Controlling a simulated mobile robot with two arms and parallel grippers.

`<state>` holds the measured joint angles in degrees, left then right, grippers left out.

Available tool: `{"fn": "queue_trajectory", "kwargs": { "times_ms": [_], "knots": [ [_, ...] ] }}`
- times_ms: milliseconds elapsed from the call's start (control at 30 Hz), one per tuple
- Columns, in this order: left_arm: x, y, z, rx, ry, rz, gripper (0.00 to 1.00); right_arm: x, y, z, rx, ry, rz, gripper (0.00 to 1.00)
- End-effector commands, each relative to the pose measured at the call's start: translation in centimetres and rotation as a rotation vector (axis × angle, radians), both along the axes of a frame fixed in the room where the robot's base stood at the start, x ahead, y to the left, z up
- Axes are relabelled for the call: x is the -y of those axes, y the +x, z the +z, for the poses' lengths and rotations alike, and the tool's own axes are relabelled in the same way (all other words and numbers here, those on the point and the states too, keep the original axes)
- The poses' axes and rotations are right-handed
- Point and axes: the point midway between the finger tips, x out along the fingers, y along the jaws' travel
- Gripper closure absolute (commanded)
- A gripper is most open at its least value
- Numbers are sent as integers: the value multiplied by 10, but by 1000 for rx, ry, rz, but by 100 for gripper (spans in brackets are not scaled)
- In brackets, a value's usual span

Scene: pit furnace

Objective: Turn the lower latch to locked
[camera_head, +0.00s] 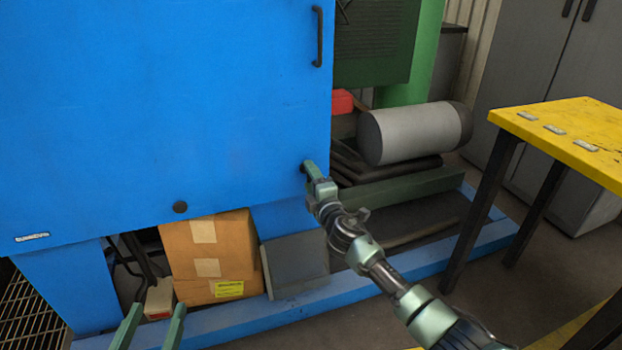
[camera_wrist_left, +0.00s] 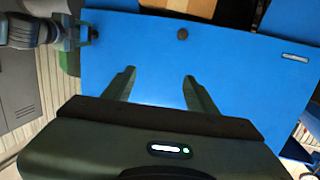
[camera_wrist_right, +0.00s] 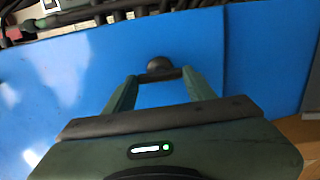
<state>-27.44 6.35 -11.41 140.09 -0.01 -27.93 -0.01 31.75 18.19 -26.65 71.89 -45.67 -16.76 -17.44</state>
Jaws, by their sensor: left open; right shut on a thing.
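The lower latch is a small dark piece (camera_wrist_right: 160,66) at the right edge of the blue door (camera_head: 110,120). In the head view its dark end (camera_head: 304,168) shows beside my fingers, and most of it is hidden. My right gripper (camera_head: 312,172) is shut on this latch. In the right wrist view its fingertips (camera_wrist_right: 158,78) sit on both sides of it. The latch's exact angle is hard to tell. My left gripper (camera_head: 158,308) is open and empty, low in front of the door. In the left wrist view its fingers (camera_wrist_left: 160,75) are spread over blue panel.
A dark vertical handle (camera_head: 319,37) is higher on the door's right edge, and a round dark knob (camera_head: 180,207) is near its bottom. A cardboard box (camera_head: 208,250) stands below. A yellow table (camera_head: 570,125) is at the right. A grey motor (camera_head: 410,133) lies behind the door edge.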

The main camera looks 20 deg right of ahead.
Motion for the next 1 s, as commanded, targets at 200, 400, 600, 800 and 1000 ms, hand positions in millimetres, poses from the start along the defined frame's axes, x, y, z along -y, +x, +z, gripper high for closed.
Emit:
{"fn": "queue_trajectory", "kwargs": {
  "times_ms": [200, 400, 600, 800, 1000],
  "knots": [
    [0, 0, 0, 0, 0, 0, 43, -1, 0, -1, -1, -5, 2, 32],
    [0, 0, 0, 1, 0, 0, 43, -1, 0, -1, -1, -3, 1, 24],
    [0, 0, 0, -3, 0, 0, 43, 0, -2, 0, -1, -2, 1, 24],
    [-7, -8, -27, -152, 38, 10, 43, 0, -20, 0, -2, -2, 2, 24],
    [-16, -27, -63, -349, 85, 23, 43, 1, -49, 0, -2, -2, 2, 24]
  ]
}}
